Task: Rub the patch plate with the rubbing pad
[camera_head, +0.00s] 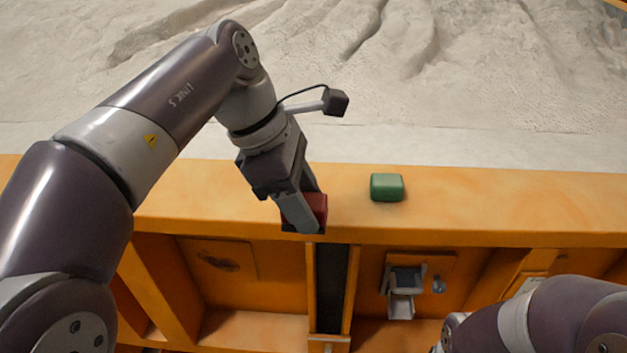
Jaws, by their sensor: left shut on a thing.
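My left gripper (304,212) is shut on a red block (320,206), which looks like the rubbing pad. It holds the block at the front edge of the orange ledge; the fingers hide part of it, and I cannot tell whether it touches the ledge. A square orange panel with a dark brown stain, which looks like the patch plate (238,266), is on the orange front below the ledge. It lies below and left of the gripper, apart from it. My right arm shows at the lower right, but its gripper is out of view.
A green block (387,187) lies on the orange ledge (500,205), right of my left gripper. A dark vertical channel (331,285) runs below the gripper. A grey bracket-like fitting (403,290) is right of it. Pale sand (480,70) fills the bed behind.

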